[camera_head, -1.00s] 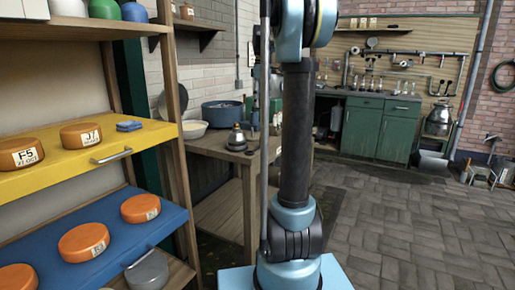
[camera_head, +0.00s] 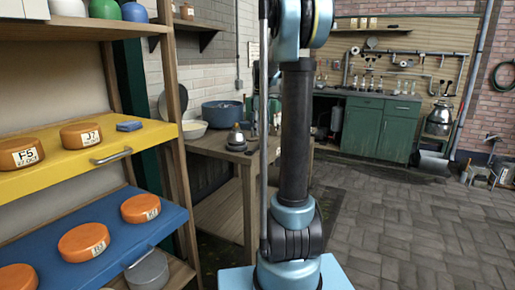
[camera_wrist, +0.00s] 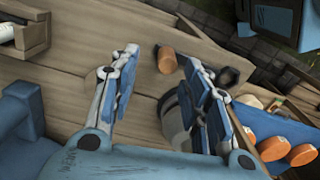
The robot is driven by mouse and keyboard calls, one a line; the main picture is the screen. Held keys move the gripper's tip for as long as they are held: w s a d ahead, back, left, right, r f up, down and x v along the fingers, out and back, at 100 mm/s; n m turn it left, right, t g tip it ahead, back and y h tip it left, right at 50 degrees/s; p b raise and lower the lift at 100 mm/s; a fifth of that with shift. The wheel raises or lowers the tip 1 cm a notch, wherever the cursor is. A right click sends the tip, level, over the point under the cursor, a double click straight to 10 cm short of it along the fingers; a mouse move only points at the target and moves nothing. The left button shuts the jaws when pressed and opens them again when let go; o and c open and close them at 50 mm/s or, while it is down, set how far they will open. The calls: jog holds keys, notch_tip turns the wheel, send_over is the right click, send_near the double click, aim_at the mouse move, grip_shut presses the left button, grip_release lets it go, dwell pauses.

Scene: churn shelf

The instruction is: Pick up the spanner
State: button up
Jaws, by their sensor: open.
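I cannot make out the spanner for certain in either current view. My gripper (camera_wrist: 158,58) shows in the wrist view with its two fingers spread wide over a wooden bench top (camera_wrist: 75,65). A small orange-brown cylinder (camera_wrist: 166,61) appears near the right fingertip. A grey rounded object with a dark rim (camera_wrist: 173,115) shows between the fingers, partly hidden by the right one. A dark object (camera_wrist: 234,75), too unclear to name, lies beyond the right finger. Nothing is held. In the head view my arm hides the gripper and part of the bench (camera_head: 215,147).
A shelf unit stands at the left with a yellow shelf (camera_head: 60,171) and a blue shelf (camera_head: 90,269) bearing orange round items. A blue basin (camera_head: 222,114) stands on the bench. A wooden tray (camera_wrist: 30,35) lies at the wrist view's upper left. Paved floor (camera_head: 420,220) is open at right.

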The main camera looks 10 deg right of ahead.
aim_at(261, 145)
jog(key=f, duration=0.4)
jog(key=shift+s+a+f, duration=0.1)
jog(key=shift+s+f, duration=0.25)
jog(key=shift+f, duration=0.05)
grip_shut()
